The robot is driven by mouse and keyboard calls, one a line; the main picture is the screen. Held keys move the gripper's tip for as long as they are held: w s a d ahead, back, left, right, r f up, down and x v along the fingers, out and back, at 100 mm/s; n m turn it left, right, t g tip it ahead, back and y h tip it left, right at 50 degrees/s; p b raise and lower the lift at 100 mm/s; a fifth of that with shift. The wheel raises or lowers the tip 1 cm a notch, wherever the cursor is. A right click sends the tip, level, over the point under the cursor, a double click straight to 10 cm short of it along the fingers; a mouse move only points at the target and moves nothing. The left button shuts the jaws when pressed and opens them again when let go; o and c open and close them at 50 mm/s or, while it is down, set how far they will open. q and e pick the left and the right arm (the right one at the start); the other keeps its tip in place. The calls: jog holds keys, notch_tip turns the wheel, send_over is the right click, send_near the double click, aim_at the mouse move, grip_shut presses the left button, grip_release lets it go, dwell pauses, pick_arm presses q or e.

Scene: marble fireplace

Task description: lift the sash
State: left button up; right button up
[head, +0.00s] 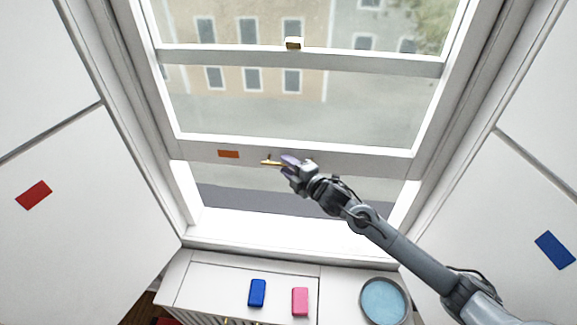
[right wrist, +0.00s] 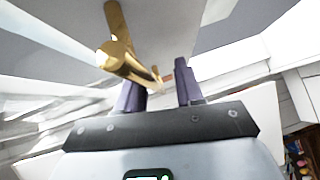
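The white lower sash (head: 330,160) stands partly raised, with an open gap (head: 290,196) between its bottom rail and the sill. A brass handle (head: 271,162) is on the rail, left of its middle. My right gripper (head: 289,161) is just right of the handle. In the right wrist view its purple fingers (right wrist: 160,88) are apart. The brass handle (right wrist: 125,60) there passes over the left finger, its far end near the gap between the fingers. I cannot tell whether they touch. My left gripper is not in view.
An orange patch (head: 228,154) is on the rail. A brass latch (head: 293,43) sits on the upper meeting rail. Below the sill, a white cabinet top (head: 210,284) holds a blue block (head: 257,292), a pink block (head: 300,301) and a round blue dish (head: 385,301).

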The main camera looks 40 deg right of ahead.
notch_tip(320, 180, down, 31)
jog(key=b, duration=2.3)
jog(key=shift+r, duration=0.15)
jog(key=s+r+p, duration=0.2)
jog(key=s+p, duration=0.7)
jog(key=s, duration=0.3)
jog(key=shift+s, duration=0.2)
jog(key=shift+a+p, duration=0.1)
jog(key=shift+p, duration=0.2)
